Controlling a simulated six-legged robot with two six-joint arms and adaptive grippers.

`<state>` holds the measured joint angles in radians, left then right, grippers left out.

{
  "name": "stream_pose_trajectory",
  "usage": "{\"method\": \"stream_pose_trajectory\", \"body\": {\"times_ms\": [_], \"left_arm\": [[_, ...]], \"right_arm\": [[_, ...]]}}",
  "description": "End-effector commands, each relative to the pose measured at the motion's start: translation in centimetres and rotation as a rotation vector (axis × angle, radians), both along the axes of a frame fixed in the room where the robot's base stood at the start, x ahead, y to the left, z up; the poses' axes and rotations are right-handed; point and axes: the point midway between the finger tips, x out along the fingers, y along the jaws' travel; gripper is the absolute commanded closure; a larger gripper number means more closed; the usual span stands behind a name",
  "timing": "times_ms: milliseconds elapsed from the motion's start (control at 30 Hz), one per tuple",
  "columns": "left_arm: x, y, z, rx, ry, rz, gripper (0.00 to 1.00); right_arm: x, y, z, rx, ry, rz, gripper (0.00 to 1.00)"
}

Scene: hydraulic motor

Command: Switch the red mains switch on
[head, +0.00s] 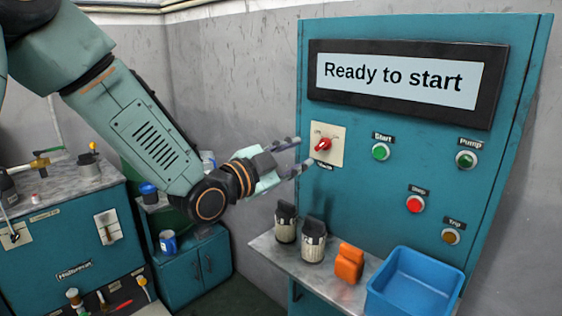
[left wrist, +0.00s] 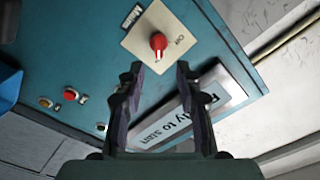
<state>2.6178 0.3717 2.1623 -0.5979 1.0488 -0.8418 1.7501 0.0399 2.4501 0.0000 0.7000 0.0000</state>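Which mark the knob points at is not clear. My left gripper (head: 301,154) is open and empty. Its fingers reach toward the plate from the left. In the left wrist view the two fingertips (left wrist: 160,70) stand apart, with a gap between them facing the knob. My right gripper is out of view.
A display (head: 395,83) reads "Ready to start". Start (head: 380,152), Pump (head: 466,159), red (head: 415,204) and Trip (head: 450,236) controls sit to the right. A shelf below holds dark-topped containers (head: 313,246), an orange object (head: 349,263) and a blue bin (head: 415,284).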

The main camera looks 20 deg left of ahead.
Motion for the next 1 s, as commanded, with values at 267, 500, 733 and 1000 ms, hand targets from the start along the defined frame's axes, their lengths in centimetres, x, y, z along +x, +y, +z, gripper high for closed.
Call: {"method": "stream_pose_trajectory", "body": {"times_ms": [267, 500, 733, 1000], "left_arm": [[-3.0, 1.2, 0.0, -0.005, 0.0, 0.003, 0.65], [-4.2, 1.4, 0.0, -0.002, -0.002, -0.001, 0.65], [-4.3, 1.4, 0.0, 0.0, -0.002, -0.003, 0.65], [-4.3, 1.4, 0.0, 0.001, -0.001, -0.002, 0.65]], "right_arm": [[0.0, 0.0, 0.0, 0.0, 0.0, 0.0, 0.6], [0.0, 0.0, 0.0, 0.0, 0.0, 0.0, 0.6], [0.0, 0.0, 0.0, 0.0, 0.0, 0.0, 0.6], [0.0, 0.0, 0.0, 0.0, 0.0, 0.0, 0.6]]}}
